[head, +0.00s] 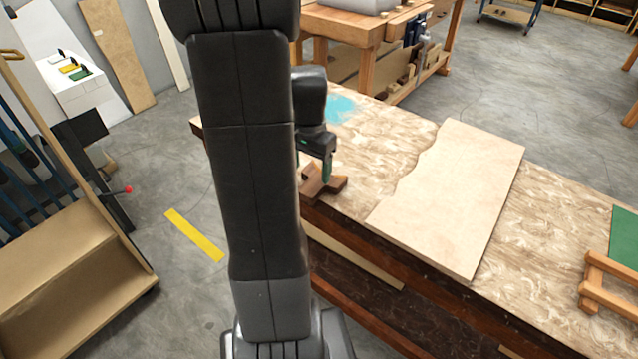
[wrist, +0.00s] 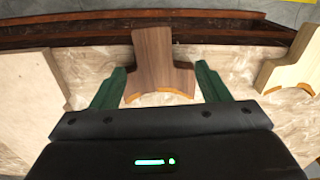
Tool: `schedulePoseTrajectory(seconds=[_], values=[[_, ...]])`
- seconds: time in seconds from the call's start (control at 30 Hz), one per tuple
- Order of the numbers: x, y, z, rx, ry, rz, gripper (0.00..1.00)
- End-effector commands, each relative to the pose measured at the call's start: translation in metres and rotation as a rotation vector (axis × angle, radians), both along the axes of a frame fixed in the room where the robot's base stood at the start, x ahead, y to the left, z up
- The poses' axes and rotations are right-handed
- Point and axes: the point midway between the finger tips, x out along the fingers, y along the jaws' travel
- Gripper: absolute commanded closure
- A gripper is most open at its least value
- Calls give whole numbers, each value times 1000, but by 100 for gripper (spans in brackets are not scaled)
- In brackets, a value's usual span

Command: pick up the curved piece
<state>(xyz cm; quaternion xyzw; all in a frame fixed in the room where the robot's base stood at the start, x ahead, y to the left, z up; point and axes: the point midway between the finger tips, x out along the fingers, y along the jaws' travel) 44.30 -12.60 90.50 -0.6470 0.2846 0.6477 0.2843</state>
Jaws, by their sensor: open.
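A dark brown wooden piece with curved inner sides and an orange-brown curved edge (wrist: 160,62) lies on the workbench top. It is also in the head view (head: 318,187), near the bench's front edge, partly hidden by my arm. My gripper (wrist: 161,67) is open, its two green fingers on either side of the brown piece, with a gap on each side. In the head view my gripper (head: 327,168) is over that piece. A paler piece with a similar curved edge (wrist: 289,68) lies at the right in the wrist view. I cannot tell which one is the curved piece.
The workbench (head: 385,150) has a large pale board with a wavy edge (head: 455,195) to the right of my gripper. A wooden frame (head: 608,285) and a green sheet (head: 625,237) are farther right. A yellow strip (head: 195,236) lies on the floor.

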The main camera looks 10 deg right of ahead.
Motion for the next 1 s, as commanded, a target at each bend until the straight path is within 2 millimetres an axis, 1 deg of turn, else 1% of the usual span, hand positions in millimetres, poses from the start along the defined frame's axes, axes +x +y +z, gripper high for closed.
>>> schedulePoseTrajectory(seconds=[0.07,0.3,0.37,0.47,0.67,0.8,0.87,0.9,1.0], values=[[-1,-1,-7,0,1,-1,31],[-5,-6,-42,0,3,2,31],[-5,-5,-47,1,1,2,31],[-5,-5,-52,0,0,2,31],[-5,-5,-52,0,-1,2,31],[-5,-5,-52,0,-1,2,58],[-5,-6,-51,0,-1,2,70],[-5,-6,-51,0,-1,2,78],[-5,-6,-51,-1,-2,2,80]])
